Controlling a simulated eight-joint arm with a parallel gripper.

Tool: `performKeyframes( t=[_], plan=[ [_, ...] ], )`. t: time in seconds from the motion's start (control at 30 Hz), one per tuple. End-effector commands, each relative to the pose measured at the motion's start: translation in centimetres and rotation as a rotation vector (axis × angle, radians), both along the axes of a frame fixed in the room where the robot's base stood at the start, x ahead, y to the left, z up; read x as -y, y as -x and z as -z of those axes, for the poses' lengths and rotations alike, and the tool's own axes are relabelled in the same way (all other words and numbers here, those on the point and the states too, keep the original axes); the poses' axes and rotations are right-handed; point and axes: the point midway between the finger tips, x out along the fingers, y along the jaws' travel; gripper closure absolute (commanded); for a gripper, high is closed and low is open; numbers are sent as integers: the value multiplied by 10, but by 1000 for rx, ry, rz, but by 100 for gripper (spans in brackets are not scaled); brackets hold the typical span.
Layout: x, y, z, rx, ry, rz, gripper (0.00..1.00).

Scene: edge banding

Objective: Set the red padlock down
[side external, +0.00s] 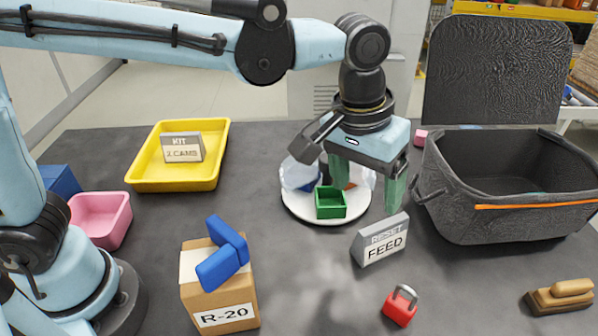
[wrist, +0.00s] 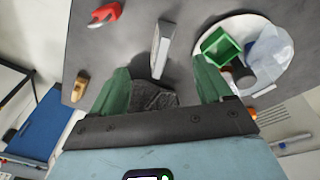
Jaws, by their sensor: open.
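The white plate (side external: 300,214) holds a green box (side external: 331,202) and clear plastic. A dark open bin (side external: 470,215) is at right, a wooden-handled brush (side external: 562,296) front right, a carton (side external: 215,290) front left.

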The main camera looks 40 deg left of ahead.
Motion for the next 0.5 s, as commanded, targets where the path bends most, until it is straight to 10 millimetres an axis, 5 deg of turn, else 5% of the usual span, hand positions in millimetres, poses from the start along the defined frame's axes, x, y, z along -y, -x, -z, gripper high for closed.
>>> performKeyframes(
  t=[0.2, 0.5],
  plan=[
    [-93, 6, -10, 142, 28, -14, 21],
    [-194, 40, 5, 351, -16, -27, 21]
  ],
)
